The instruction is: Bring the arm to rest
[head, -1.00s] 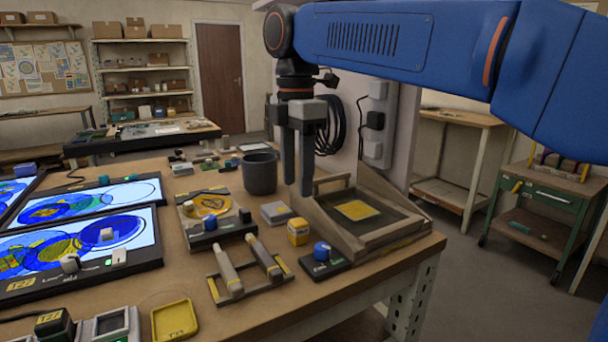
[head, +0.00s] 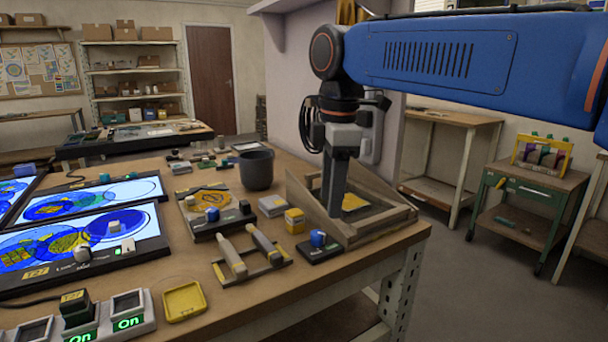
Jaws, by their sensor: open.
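My gripper (head: 334,212) points straight down over the wooden tray with sloped sides (head: 385,226) at the right end of the workbench. The fingers overlap from this angle, so the gap between them is hidden; the jaws look empty. A yellow square (head: 355,202) lies on the tray's dark floor, partly hidden behind the fingers. I cannot tell how high the fingertips are above the tray. My blue arm reaches in from the upper right.
Lit panels (head: 85,236) lie further left. A green cart (head: 530,200) stands at right.

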